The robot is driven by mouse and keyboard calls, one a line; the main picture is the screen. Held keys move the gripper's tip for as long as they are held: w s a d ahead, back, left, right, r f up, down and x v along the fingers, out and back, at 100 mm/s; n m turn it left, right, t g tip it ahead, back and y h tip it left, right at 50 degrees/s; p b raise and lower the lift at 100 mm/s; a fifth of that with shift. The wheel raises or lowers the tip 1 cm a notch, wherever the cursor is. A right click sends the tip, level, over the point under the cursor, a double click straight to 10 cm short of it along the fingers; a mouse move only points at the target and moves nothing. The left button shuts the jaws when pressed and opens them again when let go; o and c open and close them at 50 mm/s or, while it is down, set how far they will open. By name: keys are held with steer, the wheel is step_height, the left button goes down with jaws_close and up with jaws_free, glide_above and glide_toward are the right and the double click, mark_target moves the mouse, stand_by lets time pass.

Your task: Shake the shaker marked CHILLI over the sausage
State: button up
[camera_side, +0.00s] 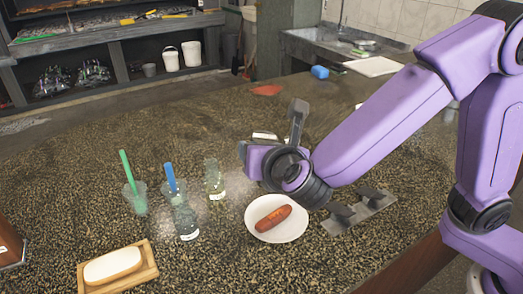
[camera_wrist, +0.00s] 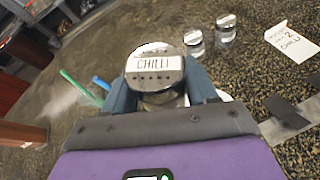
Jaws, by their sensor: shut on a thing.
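The sausage (camera_side: 273,218), reddish-brown, lies on a round white plate (camera_side: 262,236). In the wrist view the plate is mostly hidden behind my gripper; only a pale edge shows.
Clear glass vessels (camera_side: 186,222) (camera_side: 215,185), cups with green and blue sticks (camera_side: 135,200), a wooden tray (camera_side: 150,272) and a dark metal bracket (camera_side: 362,212) are around the plate.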

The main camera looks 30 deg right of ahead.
steer(key=shift+r, duration=0.1)
stand_by(0.3)
steer(key=shift+r+n+g+h, duration=0.25)
steer(key=shift+n+g+h, duration=0.05)
steer(key=shift+n+h, duration=0.35)
steer(key=shift+d+y, duration=0.1)
steer(key=shift+y, duration=0.15)
